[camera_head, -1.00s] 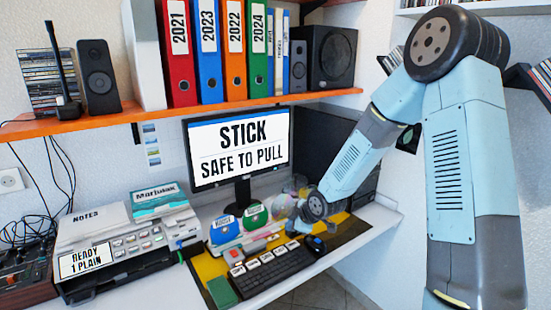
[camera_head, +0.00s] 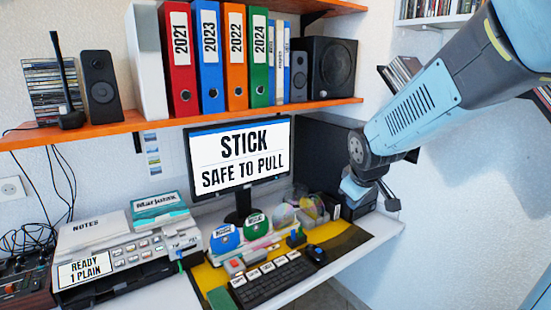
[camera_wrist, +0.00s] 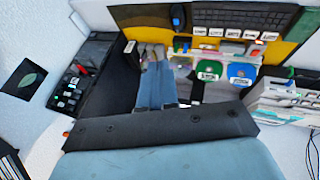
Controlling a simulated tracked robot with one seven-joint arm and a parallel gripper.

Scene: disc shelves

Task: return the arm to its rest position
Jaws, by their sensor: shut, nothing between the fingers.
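My arm comes in from the upper right of the head view. My gripper (camera_head: 391,202) hangs at its end, to the right of the monitor and above the right part of the desk. In the wrist view my gripper (camera_wrist: 152,52) shows with its fingers close together, and I see nothing held. The fingers are small in the head view.
The monitor (camera_head: 240,154) reads "STICK SAFE TO PULL". The desk holds a keyboard (camera_head: 268,281), a blue disc (camera_head: 224,239), a green disc (camera_head: 257,226) and a printer (camera_head: 128,250). The orange shelf (camera_head: 150,120) holds binders and speakers. Open space lies right of the desk.

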